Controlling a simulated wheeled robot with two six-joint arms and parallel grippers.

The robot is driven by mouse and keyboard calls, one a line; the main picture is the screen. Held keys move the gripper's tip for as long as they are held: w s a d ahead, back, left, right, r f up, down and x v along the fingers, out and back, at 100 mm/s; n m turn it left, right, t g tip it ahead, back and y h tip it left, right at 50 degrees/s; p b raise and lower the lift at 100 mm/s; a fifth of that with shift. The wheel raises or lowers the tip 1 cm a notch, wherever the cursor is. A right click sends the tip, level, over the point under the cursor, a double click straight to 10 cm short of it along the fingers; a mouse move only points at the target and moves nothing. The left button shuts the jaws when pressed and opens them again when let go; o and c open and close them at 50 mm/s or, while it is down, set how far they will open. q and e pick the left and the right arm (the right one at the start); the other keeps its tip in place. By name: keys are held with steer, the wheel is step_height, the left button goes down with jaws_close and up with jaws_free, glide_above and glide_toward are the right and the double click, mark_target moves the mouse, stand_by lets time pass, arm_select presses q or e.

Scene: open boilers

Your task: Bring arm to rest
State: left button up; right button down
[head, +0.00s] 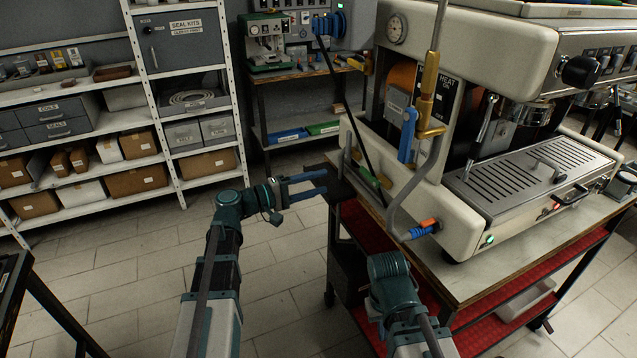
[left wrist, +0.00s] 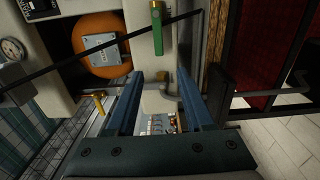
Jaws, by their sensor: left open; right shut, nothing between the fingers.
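My left arm reaches in from the left in the head view. Its gripper (head: 326,182) points right, with two blue fingers spread apart and nothing between them. It is just left of the open-sided boiler machine (head: 430,195), near the bench corner. The left wrist view also shows this gripper (left wrist: 162,75) open, with a grey pipe beyond the fingers. My right arm (head: 390,280) shows low in the head view, in front of the bench. Its fingers are hidden.
The machine's orange boiler (left wrist: 105,42) shows with a plate on it. Shelves (head: 165,95) line the back left. The tiled floor (head: 120,285) at left is clear.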

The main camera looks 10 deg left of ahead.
arm_select(q)
steer(key=s+d+f+m+g+y+p, duration=0.3)
steer(key=s+d+f+m+g+y, duration=0.5)
steer(key=s+d+f, duration=0.5)
steer(key=s+a+f+m+g+y+p, duration=0.1)
steer(key=s+a+y, duration=0.1)
steer(key=s+y, duration=0.2)
steer(key=s+a+f+m+g+y+p, duration=0.1)
steer(key=s+a+m+y+p, duration=0.1)
steer(key=s+y, duration=0.2)
steer(key=s, duration=0.3)
steer(key=shift+s+f+g, duration=0.25)
steer(key=shift+f+g, duration=0.1)
steer(key=shift+g, duration=0.05)
